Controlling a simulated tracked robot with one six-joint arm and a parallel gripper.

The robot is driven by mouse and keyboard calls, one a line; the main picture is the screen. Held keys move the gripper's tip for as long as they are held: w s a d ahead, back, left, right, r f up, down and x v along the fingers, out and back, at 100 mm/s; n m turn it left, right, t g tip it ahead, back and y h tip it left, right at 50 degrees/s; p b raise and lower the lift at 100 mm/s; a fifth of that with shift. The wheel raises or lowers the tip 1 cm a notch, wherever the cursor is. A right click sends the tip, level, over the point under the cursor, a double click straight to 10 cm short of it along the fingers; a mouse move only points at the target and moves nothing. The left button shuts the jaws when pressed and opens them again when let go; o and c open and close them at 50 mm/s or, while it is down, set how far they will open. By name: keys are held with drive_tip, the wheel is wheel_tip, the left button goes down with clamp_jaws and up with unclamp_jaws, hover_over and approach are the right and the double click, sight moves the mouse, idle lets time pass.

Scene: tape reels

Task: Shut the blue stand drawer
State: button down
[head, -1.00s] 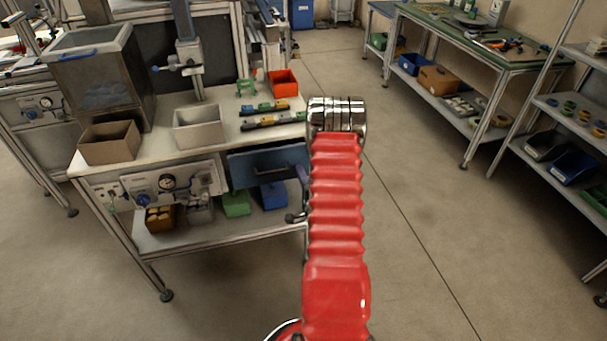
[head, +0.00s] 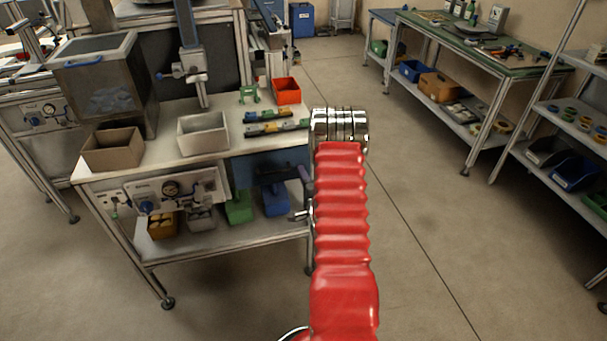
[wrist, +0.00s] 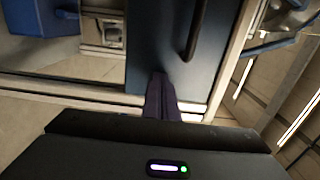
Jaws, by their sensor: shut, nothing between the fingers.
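The blue drawer (head: 268,167) is under the right part of the workbench top, beside the gauge panel. In the wrist view its dark blue front (wrist: 150,45) fills the upper middle, with a dark bar handle (wrist: 194,30). I cannot tell how far the drawer stands out. My gripper (wrist: 160,78) is shut and empty, its dark purple fingers together over the end of the drawer front. I cannot tell whether they touch it. In the head view my red arm hides most of the gripper, and only a bit of purple shows at the drawer's right end.
The workbench top (head: 160,160) carries a brown box (head: 112,150), a grey box (head: 203,133) and a red bin (head: 286,91). Green (head: 238,208) and blue (head: 275,200) bins stand on its lower shelf. Open floor (head: 430,230) lies to the right of the bench.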

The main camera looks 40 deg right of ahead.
drive_tip(key=v, duration=1.4)
idle(0.4)
drive_tip(key=s+a+f+n+g+y, duration=0.25)
drive_tip(key=f+n+g, duration=0.2)
drive_tip(key=f, duration=0.25)
drive_tip(key=s+a+f+n+g+y, duration=0.1)
drive_tip(key=s+f+n+g+y, duration=0.1)
drive_tip(key=s+f+n+g, duration=0.4)
drive_tip(key=s+a+r+n+y, duration=0.2)
drive_tip(key=a+r+n, duration=0.4)
drive_tip(key=a+r, duration=1.1)
drive_tip(key=s+a+r+n+y, duration=0.2)
drive_tip(key=a+r+n, duration=0.5)
drive_tip(key=a+r, duration=1)
wheel_tip(320, 180, up, 7)
drive_tip(key=shift+s+a+r, duration=0.15)
drive_tip(key=shift+s, duration=0.35)
